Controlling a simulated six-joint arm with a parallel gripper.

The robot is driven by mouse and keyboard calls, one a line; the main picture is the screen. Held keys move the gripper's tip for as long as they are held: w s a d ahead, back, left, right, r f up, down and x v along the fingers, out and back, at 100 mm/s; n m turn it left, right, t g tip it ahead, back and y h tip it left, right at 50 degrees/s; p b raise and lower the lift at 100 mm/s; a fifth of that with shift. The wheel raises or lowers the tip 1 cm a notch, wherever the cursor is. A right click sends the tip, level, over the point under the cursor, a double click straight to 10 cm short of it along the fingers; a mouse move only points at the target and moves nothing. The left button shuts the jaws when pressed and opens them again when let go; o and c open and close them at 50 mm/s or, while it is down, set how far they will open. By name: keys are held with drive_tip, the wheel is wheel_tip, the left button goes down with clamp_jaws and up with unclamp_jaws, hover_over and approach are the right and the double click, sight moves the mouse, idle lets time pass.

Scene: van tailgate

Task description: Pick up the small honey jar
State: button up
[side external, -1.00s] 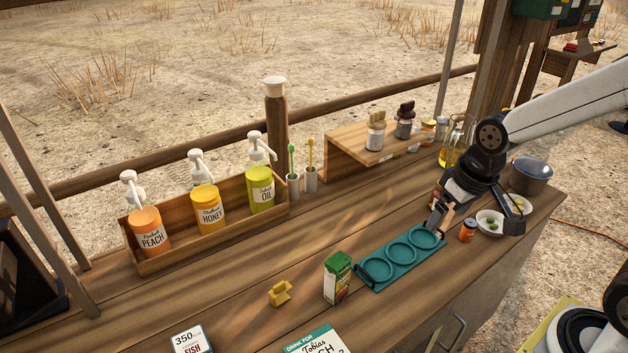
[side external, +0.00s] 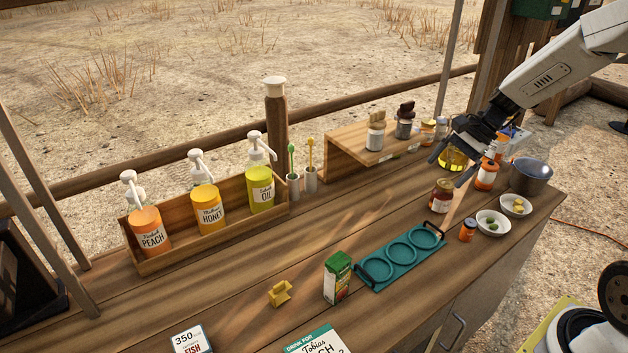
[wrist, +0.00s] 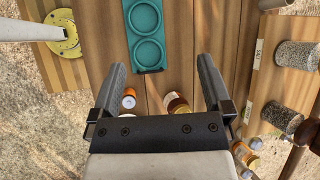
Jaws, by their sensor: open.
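Two small jars stand upright on the counter: an amber-brown one with a white label (side external: 441,196) and a smaller orange one with a dark label (side external: 467,230). I cannot read either label, so I cannot tell which is the honey jar. In the wrist view, the amber jar (wrist: 176,104) and the orange jar (wrist: 129,98) appear between my fingers, partly cut off by my gripper body. My gripper (side external: 454,168) is open and empty, above and behind the amber jar. A large pump bottle marked HONEY (side external: 208,208) stands in the wooden rack.
A teal tray with round recesses (side external: 399,262) lies left of the small jars. Two white bowls (side external: 492,223) and a pot (side external: 532,176) stand to the right. An orange bottle (side external: 486,175) and yellow oil vessel (side external: 453,158) are close to my gripper. A wooden shelf (side external: 345,150) stands behind.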

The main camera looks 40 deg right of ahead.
drive_tip(key=w+d+m+t+y, duration=0.25)
drive_tip(key=d+m+t, duration=0.65)
drive_tip(key=d, duration=0.9)
drive_tip(key=m+g, duration=0.1)
drive_tip(key=m, duration=0.1)
approach(441, 198)
drive_tip(key=w+f, duration=0.1)
drive_tip(key=w+d+f, duration=0.1)
drive_tip(key=w, duration=0.1)
drive_tip(key=shift+d, duration=0.15)
drive_tip(key=shift+f, duration=0.5)
drive_tip(key=shift+x, duration=1.25)
drive_tip(key=shift+x, duration=2.6)
drive_tip(key=shift+s, duration=0.1)
drive_tip(key=shift+c, duration=0.2)
